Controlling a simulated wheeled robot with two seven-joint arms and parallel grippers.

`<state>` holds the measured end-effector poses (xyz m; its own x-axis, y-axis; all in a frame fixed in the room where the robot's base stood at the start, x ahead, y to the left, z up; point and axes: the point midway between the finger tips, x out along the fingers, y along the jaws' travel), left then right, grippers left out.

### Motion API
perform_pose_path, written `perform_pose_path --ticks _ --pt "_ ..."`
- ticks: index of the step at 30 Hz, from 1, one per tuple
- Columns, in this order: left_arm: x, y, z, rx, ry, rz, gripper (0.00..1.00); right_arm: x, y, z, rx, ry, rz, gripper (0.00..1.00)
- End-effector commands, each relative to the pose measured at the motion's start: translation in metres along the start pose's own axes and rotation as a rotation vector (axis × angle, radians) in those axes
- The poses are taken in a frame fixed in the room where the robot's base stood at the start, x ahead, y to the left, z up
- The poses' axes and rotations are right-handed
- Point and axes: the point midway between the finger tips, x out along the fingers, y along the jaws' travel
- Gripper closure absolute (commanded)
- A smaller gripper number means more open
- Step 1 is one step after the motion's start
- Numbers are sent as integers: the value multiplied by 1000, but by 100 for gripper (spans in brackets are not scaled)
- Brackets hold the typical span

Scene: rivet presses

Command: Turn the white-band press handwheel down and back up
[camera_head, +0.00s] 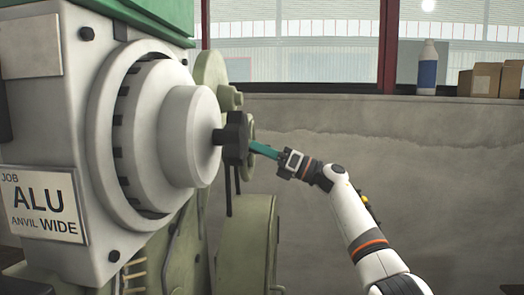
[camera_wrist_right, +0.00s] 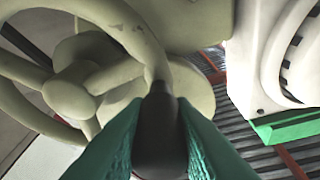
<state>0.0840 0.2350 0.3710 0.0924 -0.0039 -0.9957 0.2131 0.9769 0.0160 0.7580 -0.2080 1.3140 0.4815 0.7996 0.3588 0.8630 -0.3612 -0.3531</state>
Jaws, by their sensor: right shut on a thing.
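In the right wrist view, a pale cream-green handwheel (camera_wrist_right: 125,27) with thick spokes and a round hub fills the upper left. A dark handle grip (camera_wrist_right: 160,135) stands out from its rim. My right gripper (camera_wrist_right: 160,104) has its teal fingers on both sides of this grip, shut on it. In the head view my right gripper (camera_head: 262,149) reaches in from the right, and its fingertips end behind a dark knob (camera_head: 235,139). The wheel is largely hidden there by the near machine. I cannot make out a white band. My left gripper is not in view.
A large grey-white press (camera_head: 45,110) with a sign (camera_head: 42,205) reading "ALU, ANVIL WIDE" fills the left. A white bottle with a blue label (camera_head: 427,72) and cardboard boxes (camera_head: 487,80) stand on the wall ledge. The space before the wall at right is free.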

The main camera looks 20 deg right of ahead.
Motion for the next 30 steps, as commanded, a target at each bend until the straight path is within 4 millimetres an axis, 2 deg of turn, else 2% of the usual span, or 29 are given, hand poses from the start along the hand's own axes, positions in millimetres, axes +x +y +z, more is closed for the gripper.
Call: perform_pose_path --ticks 1,2,6,14,17,20,30 --pt "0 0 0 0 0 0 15 0 0 2 1 -4 1 100" --pt "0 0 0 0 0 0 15 0 0 1 1 -4 1 77" --pt "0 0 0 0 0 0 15 0 0 1 1 -3 1 57" --pt "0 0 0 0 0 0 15 -1 0 0 1 -1 1 57" --pt "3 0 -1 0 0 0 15 -7 1 1 -1 -1 2 57" --pt "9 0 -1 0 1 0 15 -22 2 3 -2 -1 3 57" --pt "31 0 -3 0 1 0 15 -93 2 3 -1 -2 4 57"
